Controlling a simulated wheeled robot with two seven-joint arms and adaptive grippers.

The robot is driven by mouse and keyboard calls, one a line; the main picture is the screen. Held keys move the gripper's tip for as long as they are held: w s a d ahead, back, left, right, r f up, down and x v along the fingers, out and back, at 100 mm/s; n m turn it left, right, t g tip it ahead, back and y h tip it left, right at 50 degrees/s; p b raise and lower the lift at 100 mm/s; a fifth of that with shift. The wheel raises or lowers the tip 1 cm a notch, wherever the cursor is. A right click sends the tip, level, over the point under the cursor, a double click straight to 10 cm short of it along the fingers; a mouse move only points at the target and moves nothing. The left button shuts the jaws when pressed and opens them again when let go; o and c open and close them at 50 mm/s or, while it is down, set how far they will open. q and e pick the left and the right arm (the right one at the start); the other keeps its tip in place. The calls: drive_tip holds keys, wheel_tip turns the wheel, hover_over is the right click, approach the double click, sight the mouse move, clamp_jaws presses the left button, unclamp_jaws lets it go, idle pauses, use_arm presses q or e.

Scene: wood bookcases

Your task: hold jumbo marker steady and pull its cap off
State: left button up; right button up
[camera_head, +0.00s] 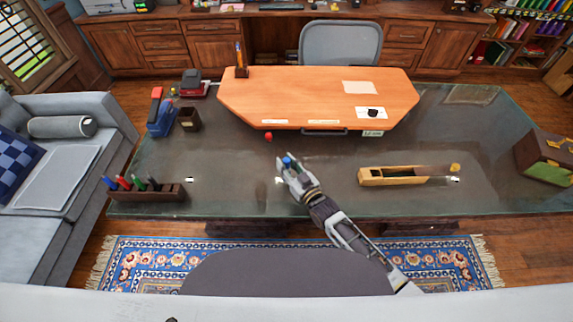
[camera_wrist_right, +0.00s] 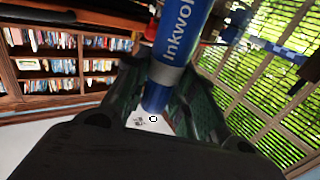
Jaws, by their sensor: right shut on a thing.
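The jumbo marker (camera_wrist_right: 178,55) is blue with white "Inkwor..." lettering, and it stands between the fingers of my right gripper (camera_wrist_right: 165,100) in the right wrist view. That gripper is shut on it. In the head view my right gripper (camera_head: 287,172) is over the middle of the glass desk, and only a small blue bit of the marker (camera_head: 287,160) shows at its fingertips. The marker's upper end runs out of the wrist view, so I cannot tell whether a cap is on there. My left gripper is in neither view.
A dark wooden holder (camera_head: 146,192) with several coloured markers stands at the desk's left front. A wooden tray (camera_head: 392,181) lies to the right. An orange-brown panel (camera_head: 310,90) covers the desk's back. A small red item (camera_head: 268,136) lies before it. Clear glass (camera_head: 230,175) surrounds my gripper.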

idle(0.4)
drive_tip(key=o, duration=1.1)
drive_tip(key=shift+s, duration=0.1)
drive_tip(key=shift+v, duration=5.9)
drive_tip(key=shift+f+h, duration=0.1)
drive_tip(key=shift+h, duration=0.2)
